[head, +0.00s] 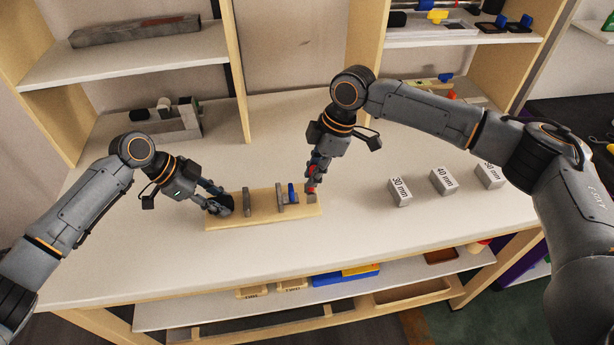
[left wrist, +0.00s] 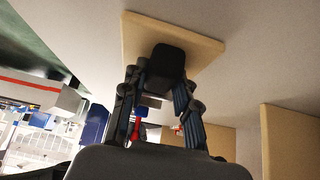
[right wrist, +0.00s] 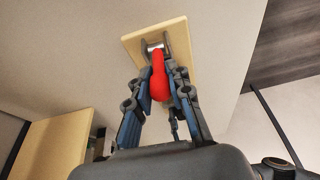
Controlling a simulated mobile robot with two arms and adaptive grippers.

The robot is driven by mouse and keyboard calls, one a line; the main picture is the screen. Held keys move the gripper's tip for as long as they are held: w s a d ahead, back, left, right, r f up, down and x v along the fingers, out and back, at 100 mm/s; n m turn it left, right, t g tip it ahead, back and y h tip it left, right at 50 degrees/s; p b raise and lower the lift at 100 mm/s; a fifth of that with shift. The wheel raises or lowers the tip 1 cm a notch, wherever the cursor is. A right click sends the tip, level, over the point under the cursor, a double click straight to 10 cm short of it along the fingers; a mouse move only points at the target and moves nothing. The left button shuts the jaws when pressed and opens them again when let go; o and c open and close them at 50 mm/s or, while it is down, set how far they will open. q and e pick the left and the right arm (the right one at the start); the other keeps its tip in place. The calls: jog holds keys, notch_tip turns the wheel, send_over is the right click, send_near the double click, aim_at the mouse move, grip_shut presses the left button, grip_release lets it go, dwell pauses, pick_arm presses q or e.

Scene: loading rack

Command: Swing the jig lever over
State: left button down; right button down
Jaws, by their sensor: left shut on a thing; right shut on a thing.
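The jig is a light wooden board (head: 262,216) on the white table, with grey metal uprights and a small blue part (head: 292,193) on it. At its left end my left gripper (head: 222,205) is shut on a black block, which shows between the fingers in the left wrist view (left wrist: 168,62). At its right end stands the jig lever with a red handle (right wrist: 160,78). My right gripper (head: 312,188) is shut on this red handle from above. In the head view the fingers hide most of the handle.
Grey blocks marked 30 mm (head: 400,192), 40 mm (head: 443,181) and a third stand to the right on the table. A grey fixture (head: 180,122) stands behind at the left. Shelves rise at the back. The table in front of the board is clear.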

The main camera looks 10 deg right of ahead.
jog(key=shift+s+d+f+y, duration=0.1)
jog(key=shift+d+f+y, duration=0.2)
jog(key=shift+d+y, duration=0.2)
jog(key=shift+d+f+y, duration=0.25)
jog(key=shift+d+y, duration=0.2)
jog(key=shift+y, duration=0.25)
jog(key=shift+d+y, duration=0.4)
jog(key=shift+y, duration=0.5)
jog(key=shift+d+f+y, duration=0.2)
jog(key=shift+d+y, duration=0.1)
jog(key=shift+y, duration=0.4)
jog(key=c, duration=1.3)
grip_release()
